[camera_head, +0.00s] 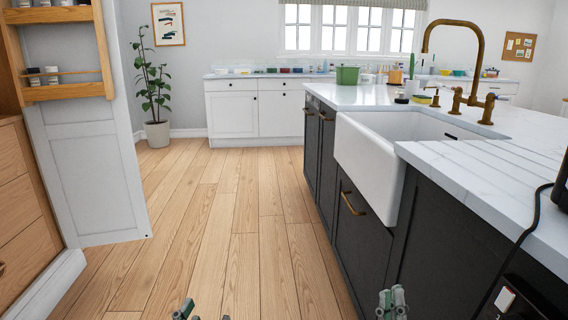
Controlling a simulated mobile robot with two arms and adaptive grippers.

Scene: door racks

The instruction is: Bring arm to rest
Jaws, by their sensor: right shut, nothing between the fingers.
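My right gripper (392,303) shows at the bottom edge, right of the middle, in front of the dark island cabinets. Its fingers are together and nothing is between them. My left gripper (184,309) only just shows at the bottom edge, left of the middle, over the wooden floor. Most of it is cut off by the frame, so its opening cannot be told. The rest of both arms is out of view.
A dark island (345,245) with a white sink (365,170) and brass tap (478,60) stands on the right. An open door with racks (90,180) stands at the left. A potted plant (157,134) is at the back. The wooden floor (225,220) between is clear.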

